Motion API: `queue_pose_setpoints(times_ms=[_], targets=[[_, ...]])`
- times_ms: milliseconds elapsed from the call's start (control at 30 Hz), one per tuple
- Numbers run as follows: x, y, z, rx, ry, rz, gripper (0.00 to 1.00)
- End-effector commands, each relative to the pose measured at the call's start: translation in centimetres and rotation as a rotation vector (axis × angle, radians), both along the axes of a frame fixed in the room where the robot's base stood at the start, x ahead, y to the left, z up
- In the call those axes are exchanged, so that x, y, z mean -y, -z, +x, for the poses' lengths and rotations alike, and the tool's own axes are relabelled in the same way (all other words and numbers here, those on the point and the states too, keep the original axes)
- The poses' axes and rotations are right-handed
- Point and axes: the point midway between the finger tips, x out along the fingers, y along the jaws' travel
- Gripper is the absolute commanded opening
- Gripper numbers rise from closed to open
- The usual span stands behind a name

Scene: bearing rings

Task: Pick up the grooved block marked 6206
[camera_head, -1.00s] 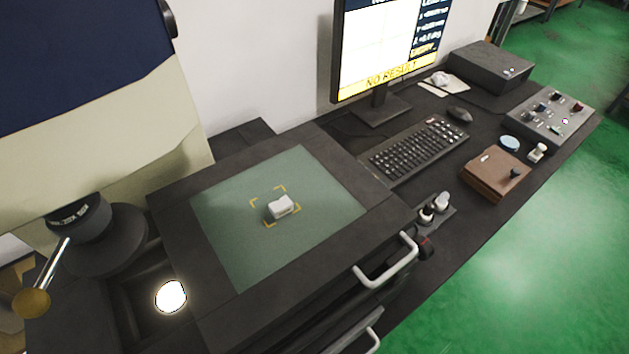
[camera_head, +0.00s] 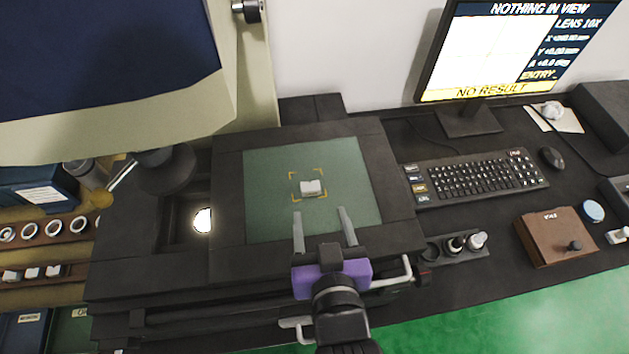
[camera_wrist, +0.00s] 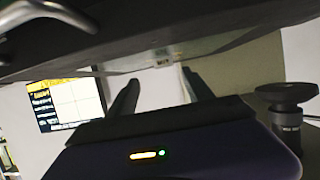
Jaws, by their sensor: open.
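A small pale grooved block (camera_head: 312,188) sits on the green stage plate (camera_head: 265,215), inside yellow corner marks. No marking on it can be read, so I cannot tell if it is 6206. My gripper (camera_head: 320,212) is open and empty, its two fingers reaching over the plate's front part toward the block, short of it in the picture. In the wrist view the picture is upside down; the fingers (camera_wrist: 162,92) point toward a small pale shape that may be the block. Other small pale blocks (camera_head: 32,272) stand in a wooden rack at the lower left.
A dark frame (camera_head: 235,225) surrounds the plate, with a white handle (camera_head: 392,276) at its front. A large cream and blue machine body (camera_head: 110,75) overhangs the left. Keyboard (camera_head: 470,178), monitor (camera_head: 470,95) and brown box (camera_head: 553,236) are to the right. Pale rings (camera_head: 54,228) stand at left.

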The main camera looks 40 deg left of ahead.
Motion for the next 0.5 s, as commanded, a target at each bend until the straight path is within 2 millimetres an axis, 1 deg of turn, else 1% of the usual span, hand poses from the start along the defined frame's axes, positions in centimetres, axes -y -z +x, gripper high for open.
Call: queue_pose_setpoints(times_ms=[33,167,500], targets=[[-0.6,-0.2,-0.1,-0.005,-0.01,-0.006,0.6],[-1.7,0.1,0.4,-0.011,-0.017,-0.014,0.6],[-4.2,1.1,2.9,-0.011,-0.015,-0.013,0.6]])
